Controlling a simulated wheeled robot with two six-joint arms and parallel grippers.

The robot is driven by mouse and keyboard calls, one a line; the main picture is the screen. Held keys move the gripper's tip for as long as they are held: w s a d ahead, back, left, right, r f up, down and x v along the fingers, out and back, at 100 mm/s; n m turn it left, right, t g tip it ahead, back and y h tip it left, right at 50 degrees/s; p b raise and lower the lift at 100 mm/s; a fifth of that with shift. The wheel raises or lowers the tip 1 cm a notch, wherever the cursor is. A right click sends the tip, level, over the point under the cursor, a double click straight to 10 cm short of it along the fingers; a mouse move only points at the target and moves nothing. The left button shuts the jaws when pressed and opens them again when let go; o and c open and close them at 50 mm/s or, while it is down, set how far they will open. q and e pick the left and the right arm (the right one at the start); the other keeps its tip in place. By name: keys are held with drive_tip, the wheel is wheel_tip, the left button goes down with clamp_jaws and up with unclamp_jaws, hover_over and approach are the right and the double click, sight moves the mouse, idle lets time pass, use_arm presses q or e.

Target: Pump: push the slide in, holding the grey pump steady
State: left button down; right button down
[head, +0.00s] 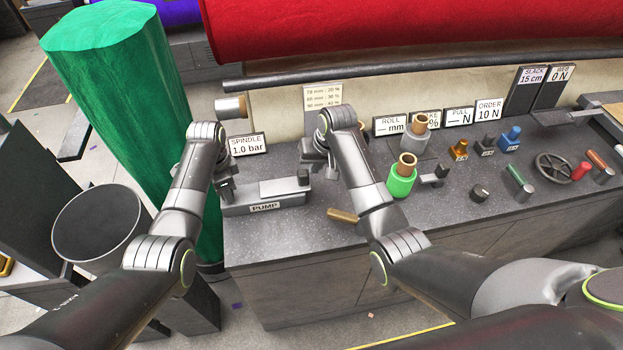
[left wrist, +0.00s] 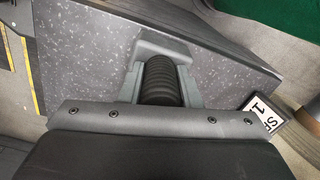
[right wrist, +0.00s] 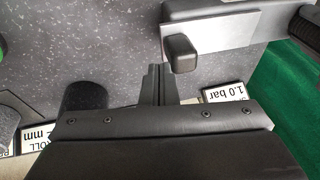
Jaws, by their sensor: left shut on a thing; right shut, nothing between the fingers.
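The grey pump (head: 250,207) lies on the counter's left end, labelled PUMP. Its light grey slide (head: 280,187) carries a dark end knob (head: 303,177) at the right, and part of the slide shows out of the body in the right wrist view (right wrist: 225,30). My left gripper (head: 226,190) is shut on the pump's black ribbed grip (left wrist: 160,82) at its left end. My right gripper (right wrist: 155,72) is shut and empty. Its fingertips are just beside the knob (right wrist: 181,54), on its outer side; I cannot tell whether they touch.
The spindle sign (head: 248,145) stands behind the pump. A brass-coloured piece (head: 342,215) lies near the front edge. A large green roll (head: 125,110) stands at left.

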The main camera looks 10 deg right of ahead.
use_arm(q)
drive_tip(key=shift+f, duration=0.1)
use_arm(e)
drive_tip(key=shift+r, duration=0.35)
drive_tip(key=shift+d+r, duration=0.3)
drive_tip(key=shift+r, duration=0.55)
drive_tip(key=shift+d+r, duration=0.25)
drive_tip(key=shift+r, duration=0.6)
use_arm(q)
drive_tip(key=c, duration=1)
unclamp_jaws()
drive_tip(key=shift+o, duration=0.4)
drive_tip(key=o, duration=0.9)
drive_tip(key=shift+r, duration=0.2)
use_arm(e)
drive_tip(key=shift+r, duration=0.1)
use_arm(q)
drive_tip(key=shift+r+p, duration=1.35)
drive_tip(key=shift+p, duration=0.55)
use_arm(e)
drive_tip(key=shift+r, duration=1.75)
